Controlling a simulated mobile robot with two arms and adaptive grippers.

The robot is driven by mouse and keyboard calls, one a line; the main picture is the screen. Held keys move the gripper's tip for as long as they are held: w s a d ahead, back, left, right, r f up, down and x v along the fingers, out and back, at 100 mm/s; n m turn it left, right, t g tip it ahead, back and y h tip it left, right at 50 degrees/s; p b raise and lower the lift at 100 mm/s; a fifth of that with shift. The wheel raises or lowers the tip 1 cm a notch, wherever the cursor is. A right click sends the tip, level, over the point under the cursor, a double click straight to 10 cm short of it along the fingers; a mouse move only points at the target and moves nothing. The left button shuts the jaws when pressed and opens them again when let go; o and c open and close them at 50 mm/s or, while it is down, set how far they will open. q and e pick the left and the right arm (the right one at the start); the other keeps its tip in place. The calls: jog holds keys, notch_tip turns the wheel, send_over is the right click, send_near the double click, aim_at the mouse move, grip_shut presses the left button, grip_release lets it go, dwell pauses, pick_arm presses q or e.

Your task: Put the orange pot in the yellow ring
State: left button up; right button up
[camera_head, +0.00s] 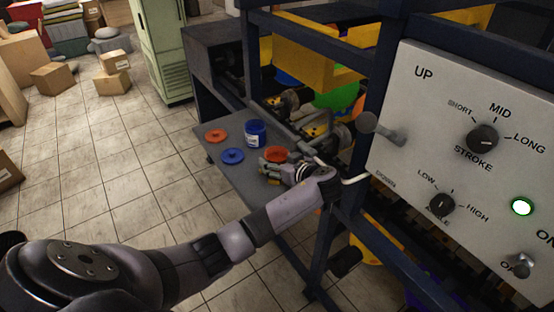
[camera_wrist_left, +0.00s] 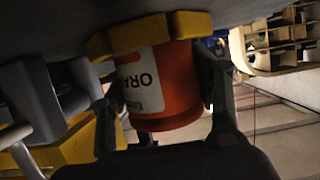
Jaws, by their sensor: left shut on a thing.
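The orange pot (camera_wrist_left: 165,90), with a white label, is between the two fingers of my left gripper (camera_wrist_left: 165,105), which is shut on it. In the head view the pot's orange top (camera_head: 277,153) shows at the end of my left arm, above the grey table. In the wrist view one end of the pot meets a yellow angular ring (camera_wrist_left: 125,38) against the dark grey surface. The ring's edge overlaps that end of the pot; how deep the pot sits in it I cannot tell. My right gripper is out of view.
A blue pot (camera_head: 255,134), an orange lid (camera_head: 217,135) and a blue lid (camera_head: 232,156) stand on the grey table (camera_head: 211,149) beside my gripper. The machine's dark frame and control panel (camera_head: 470,150) close off the right.

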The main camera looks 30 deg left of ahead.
pick_arm(q)
jog(key=o, duration=1.3)
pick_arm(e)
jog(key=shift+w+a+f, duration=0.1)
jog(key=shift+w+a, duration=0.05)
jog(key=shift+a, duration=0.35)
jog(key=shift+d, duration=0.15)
pick_arm(q)
jog(key=shift+r, duration=0.2)
jog(key=b+v, duration=0.1)
jog(key=v, duration=0.2)
jog(key=b+v, duration=0.1)
jog(key=v, duration=0.3)
jog(key=b+v, duration=0.1)
jog(key=v, duration=0.2)
jog(key=shift+s+d+f, duration=0.15)
jog(key=shift+d, duration=0.25)
jog(key=shift+s+d+r, duration=0.25)
jog(key=shift+d+r, duration=0.05)
jog(key=shift+d, duration=0.2)
jog(key=shift+r, duration=0.1)
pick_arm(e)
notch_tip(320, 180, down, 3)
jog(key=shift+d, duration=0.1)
